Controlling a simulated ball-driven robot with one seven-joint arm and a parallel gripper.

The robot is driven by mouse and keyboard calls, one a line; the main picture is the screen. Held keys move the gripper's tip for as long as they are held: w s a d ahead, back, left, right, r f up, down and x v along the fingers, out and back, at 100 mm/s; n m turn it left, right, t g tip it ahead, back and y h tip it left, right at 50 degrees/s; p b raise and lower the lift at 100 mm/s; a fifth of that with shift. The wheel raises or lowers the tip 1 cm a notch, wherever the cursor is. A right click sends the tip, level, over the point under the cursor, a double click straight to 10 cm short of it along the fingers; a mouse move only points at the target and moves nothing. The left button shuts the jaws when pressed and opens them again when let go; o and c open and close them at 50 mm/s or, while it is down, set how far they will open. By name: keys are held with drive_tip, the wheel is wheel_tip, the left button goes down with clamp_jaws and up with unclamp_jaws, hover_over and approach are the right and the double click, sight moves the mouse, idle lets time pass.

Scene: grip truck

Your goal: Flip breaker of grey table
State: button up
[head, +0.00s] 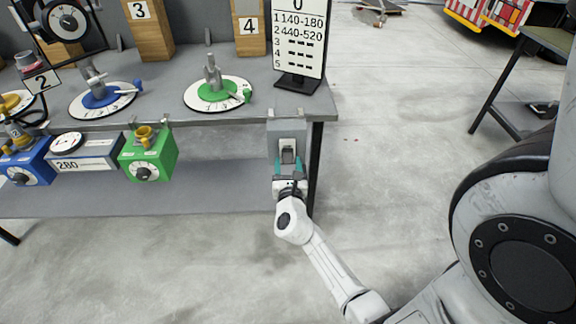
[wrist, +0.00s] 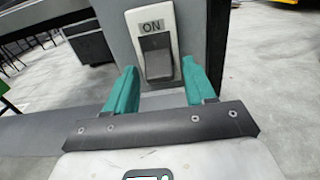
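The grey table (head: 165,113) stands at the left in the head view. Its breaker (head: 288,150) is a grey box with a rocker switch on the front right corner. In the wrist view the switch (wrist: 157,57) is a dark rocker on a white plate, with a label reading ON above it. My gripper (head: 288,168) is right in front of the breaker. In the wrist view its two teal fingers (wrist: 162,88) are apart, one on each side below the switch, with nothing between them. Whether the fingers touch the box cannot be told.
On the tabletop are a blue dial (head: 103,97), a green dial (head: 218,93) and a sign (head: 299,40) with number ranges. A green box (head: 148,155) and a 280 display (head: 86,156) hang at the table's front. Open floor (head: 400,120) lies to the right.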

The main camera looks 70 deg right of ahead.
sight(287, 156)
drive_tip(key=c, duration=1)
drive_tip(key=shift+o, duration=0.2)
drive_tip(key=shift+r+p, duration=0.2)
drive_tip(key=shift+p, duration=0.45)
drive_tip(key=shift+a+r+p, duration=0.1)
drive_tip(key=shift+r+p, duration=0.05)
drive_tip(key=shift+p, duration=0.35)
drive_tip(key=r+y+p, duration=0.1)
drive_tip(key=y+p, duration=0.1)
drive_tip(key=p, duration=0.4)
drive_tip(key=shift+a+r+g+p, duration=0.1)
drive_tip(key=shift+r+g+p, duration=0.05)
drive_tip(key=shift+g+p, duration=0.15)
drive_tip(key=y+p, duration=0.1)
drive_tip(key=p, duration=0.4)
drive_tip(key=r+g+y+p, duration=0.1)
drive_tip(key=y+p, duration=0.1)
drive_tip(key=p, duration=0.2)
drive_tip(key=shift+p, duration=0.35)
drive_tip(key=shift+r+g+y+p, duration=0.25)
drive_tip(key=shift+g+y+p, duration=0.35)
drive_tip(key=shift+y+p, duration=0.55)
drive_tip(key=shift+w+d+r+g+y, duration=0.1)
drive_tip(key=shift+d+r+g+y, duration=0.15)
drive_tip(key=shift+y, duration=0.45)
drive_tip(key=shift+w+d+r+g+y, duration=0.1)
drive_tip(key=shift+r+g+y, duration=0.2)
drive_tip(key=shift+y, duration=0.65)
